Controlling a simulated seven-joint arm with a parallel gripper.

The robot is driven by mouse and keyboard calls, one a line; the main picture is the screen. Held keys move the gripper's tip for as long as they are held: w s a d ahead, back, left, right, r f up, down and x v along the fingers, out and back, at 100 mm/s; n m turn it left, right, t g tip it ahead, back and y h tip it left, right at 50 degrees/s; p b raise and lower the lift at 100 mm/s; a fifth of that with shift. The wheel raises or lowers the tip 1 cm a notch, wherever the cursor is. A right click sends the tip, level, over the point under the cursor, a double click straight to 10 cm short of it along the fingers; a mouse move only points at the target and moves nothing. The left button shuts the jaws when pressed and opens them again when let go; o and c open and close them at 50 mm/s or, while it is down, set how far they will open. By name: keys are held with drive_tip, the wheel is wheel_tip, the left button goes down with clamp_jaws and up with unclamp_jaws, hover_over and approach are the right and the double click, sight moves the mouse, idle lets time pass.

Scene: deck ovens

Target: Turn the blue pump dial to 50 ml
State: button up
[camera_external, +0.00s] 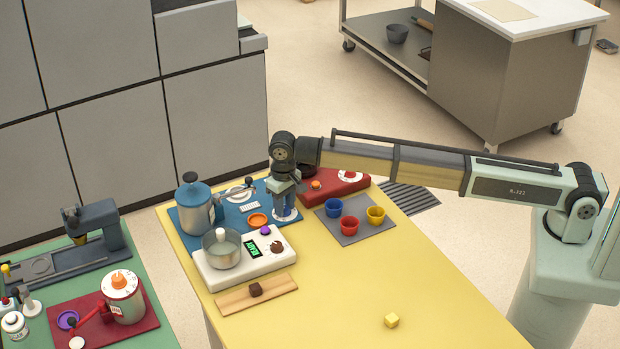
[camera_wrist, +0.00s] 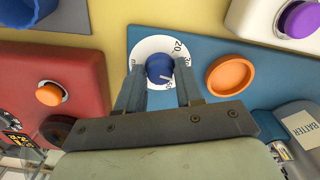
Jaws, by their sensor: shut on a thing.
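The blue pump dial (camera_wrist: 160,68) is a round blue knob on a white scale disc (camera_wrist: 150,46) in the wrist view. The disc shows 20 at its upper right and more marks down its right side. A pale pointer mark shows low on the knob, toward the lower right. My gripper (camera_wrist: 158,76) has one finger on each side of the knob and is shut on it. In the external view my gripper (camera_external: 285,207) points down over the white disc on the blue base plate (camera_external: 228,226). The 50 mark is too small to read surely.
An orange disc (camera_wrist: 229,75) lies right of the dial. A red unit (camera_wrist: 75,75) with an orange button stands at left. A white scale (camera_external: 208,272) with a pot, a steel jug (camera_external: 195,212) and a grey mat (camera_external: 352,232) with coloured cups are nearby. The yellow table's front is mostly clear.

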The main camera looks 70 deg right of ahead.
sight(285, 207)
drive_tip(key=m, duration=0.4)
drive_tip(key=shift+m, duration=0.3)
drive_tip(key=m, duration=0.4)
idle(0.3)
drive_tip(key=o, duration=1)
drive_tip(key=shift+r, duration=0.1)
wheel_tip(285, 207, up, 14)
drive_tip(key=shift+f, duration=0.15)
drive_tip(key=shift+d, duration=0.1)
